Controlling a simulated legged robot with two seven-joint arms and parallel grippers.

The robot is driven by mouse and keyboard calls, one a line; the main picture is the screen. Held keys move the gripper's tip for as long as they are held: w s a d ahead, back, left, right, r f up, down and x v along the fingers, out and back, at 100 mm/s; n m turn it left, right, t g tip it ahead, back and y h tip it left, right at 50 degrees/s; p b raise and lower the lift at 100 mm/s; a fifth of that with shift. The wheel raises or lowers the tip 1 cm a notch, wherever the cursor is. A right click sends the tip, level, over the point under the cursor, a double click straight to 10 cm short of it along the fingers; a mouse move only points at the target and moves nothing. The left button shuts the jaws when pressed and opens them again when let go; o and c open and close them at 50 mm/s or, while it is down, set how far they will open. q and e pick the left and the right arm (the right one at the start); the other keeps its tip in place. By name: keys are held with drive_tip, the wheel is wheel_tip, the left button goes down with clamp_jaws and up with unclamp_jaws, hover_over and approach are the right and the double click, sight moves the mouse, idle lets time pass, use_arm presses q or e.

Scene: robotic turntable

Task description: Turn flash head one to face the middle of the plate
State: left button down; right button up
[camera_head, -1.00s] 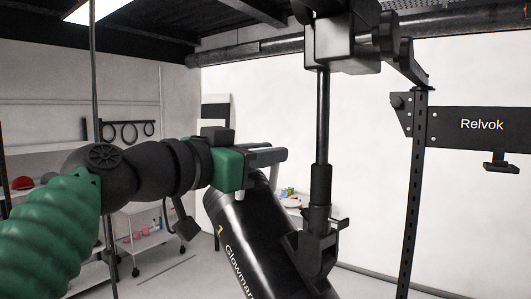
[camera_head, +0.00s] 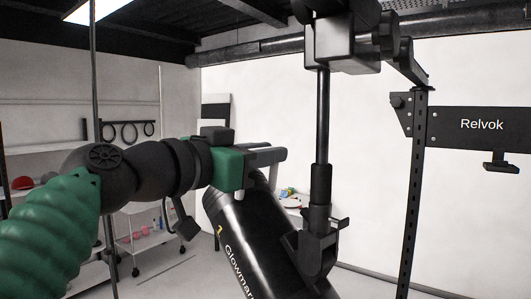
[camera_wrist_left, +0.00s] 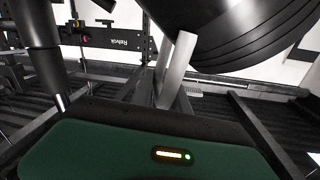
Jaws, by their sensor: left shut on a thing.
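Flash head one (camera_head: 245,235) is a black cylinder marked "1" and "Glowman…". It hangs tilted from a bracket (camera_head: 314,250) at the foot of a black vertical pole (camera_head: 322,125). My left gripper (camera_head: 268,156), green with grey fingers, is at the upper end of the flash head and shut on it. The exact gripped part is hidden. In the left wrist view the flash head's dark round body (camera_wrist_left: 240,35) fills the upper right, next to the pale gripper fingers (camera_wrist_left: 174,72). The plate cannot be made out clearly. My right gripper is out of view.
A perforated upright post (camera_head: 411,190) with a black "Relvok" panel (camera_head: 470,128) stands to the right. A thin pole (camera_head: 95,80) stands at left. A shelf trolley (camera_head: 140,235) and a white wall (camera_head: 370,170) are behind. Overhead, a clamp block (camera_head: 335,42) holds the vertical pole.

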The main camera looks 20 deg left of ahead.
use_arm(q)
drive_tip(key=shift+s+a+r+n+t+y, duration=0.2)
drive_tip(key=shift+s+a+n+t+y, duration=0.1)
drive_tip(key=shift+s+a+n+y, duration=0.15)
drive_tip(key=shift+w, duration=0.1)
drive_tip(key=shift+s+a+f+n+y, duration=0.15)
drive_tip(key=shift+s+n+y, duration=0.1)
drive_tip(key=shift+y, duration=0.3)
drive_tip(key=shift+s+t, duration=0.15)
drive_tip(key=shift+t, duration=0.25)
drive_tip(key=shift+s+a+n+y, duration=0.2)
drive_tip(key=shift+s+n+y, duration=0.25)
drive_tip(key=shift+y, duration=0.45)
drive_tip(key=shift+a+n, duration=0.2)
drive_tip(key=shift+n, duration=0.05)
drive_tip(key=shift+s+t+y, duration=0.3)
drive_tip(key=shift+y, duration=0.1)
